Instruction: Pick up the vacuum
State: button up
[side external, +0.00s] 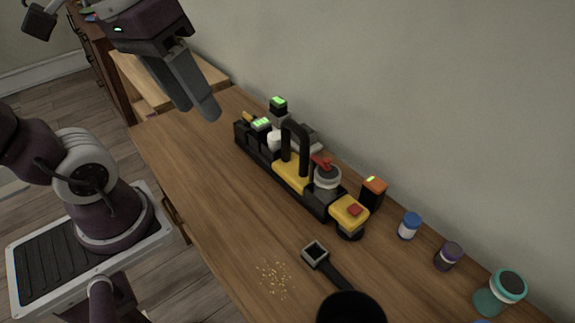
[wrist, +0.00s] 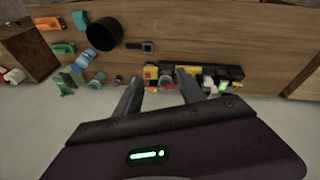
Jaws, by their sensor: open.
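A long yellow and black device (side external: 290,172) with an arched black handle, probably the vacuum, stands on the wooden table near the wall. It also shows in the wrist view (wrist: 150,72), partly hidden behind my fingers. My gripper (side external: 194,108) is open and empty, above the far left end of the table. It is apart from the device. In the wrist view its two fingers (wrist: 158,78) are spread, with part of the yellow and black device visible between them.
Crumbs (side external: 273,278) lie on the table (side external: 215,205). A black square-ended tool (side external: 318,255) and a black cylinder (side external: 350,308) are near the front. An orange-black box (side external: 373,192), a blue-capped jar (side external: 409,225), a purple jar (side external: 448,256) and a teal jar (side external: 499,292) line the wall side.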

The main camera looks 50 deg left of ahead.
jog(key=w+d+n+g+h, duration=0.2)
jog(key=w+n+h, duration=0.2)
jog(key=w+n, duration=0.1)
jog(key=r+n+t+h, duration=0.1)
jog(key=n+t+h, duration=0.8)
jog(key=n, duration=0.9)
send_over(287, 132)
jog(key=s+v, duration=0.1)
jog(key=v, duration=0.5)
jog(key=t+y, duration=0.1)
notch_tip(287, 132, down, 29)
jog(key=a+n+t, duration=0.1)
jog(key=shift+y, duration=0.3)
jog(key=x, duration=0.6)
jog(key=shift+w+d, duration=0.2)
jog(key=shift+w, duration=0.2)
jog(key=shift+w+d, duration=0.15)
jog(key=shift+w, duration=0.05)
grip_shut()
jog(key=shift+r, duration=0.15)
